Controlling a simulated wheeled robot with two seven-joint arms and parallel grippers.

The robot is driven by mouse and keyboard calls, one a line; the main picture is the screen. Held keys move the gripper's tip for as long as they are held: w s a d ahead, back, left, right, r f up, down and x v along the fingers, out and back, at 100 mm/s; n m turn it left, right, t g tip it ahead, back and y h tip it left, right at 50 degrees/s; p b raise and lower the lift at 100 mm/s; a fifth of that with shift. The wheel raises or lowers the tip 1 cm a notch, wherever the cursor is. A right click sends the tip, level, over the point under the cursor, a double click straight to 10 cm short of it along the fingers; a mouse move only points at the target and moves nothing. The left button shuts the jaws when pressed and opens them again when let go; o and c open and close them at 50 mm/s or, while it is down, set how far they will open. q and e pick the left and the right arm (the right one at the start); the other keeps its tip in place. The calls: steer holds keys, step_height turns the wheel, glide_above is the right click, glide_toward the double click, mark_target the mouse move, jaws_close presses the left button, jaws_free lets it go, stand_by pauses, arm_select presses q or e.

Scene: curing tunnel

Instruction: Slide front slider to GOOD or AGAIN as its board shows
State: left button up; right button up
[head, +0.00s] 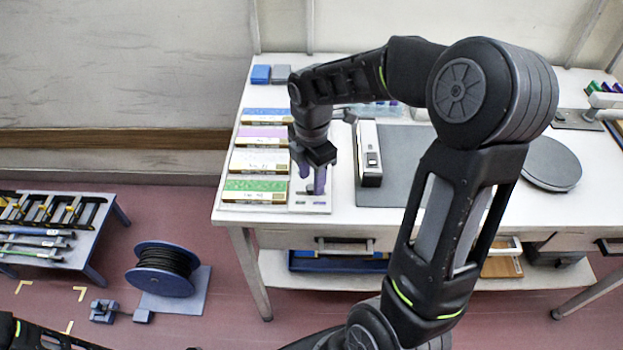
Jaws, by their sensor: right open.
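My right gripper (312,176) reaches down at the left part of the white table, with its fingers apart. It is over a pale narrow plate (311,207) near the table's front edge, which bears small dark labels too small to read. A purple upright piece shows at the fingers; whether it is a slider knob or part of a finger, I cannot tell. The front slider is largely hidden by my gripper. Left of the plate lies a green and white board (254,190) with writing I cannot read. My left gripper is out of view.
Behind the green board lie a white (260,161), a purple (262,137) and a blue board (266,115). A white device (369,155) stands right of my gripper on a grey mat (398,185). A dark round plate (551,163) lies farther right. A cable reel (163,270) stands on the floor.

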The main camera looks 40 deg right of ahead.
steer(key=shift+f, duration=0.8)
jaws_close()
stand_by(0.9)
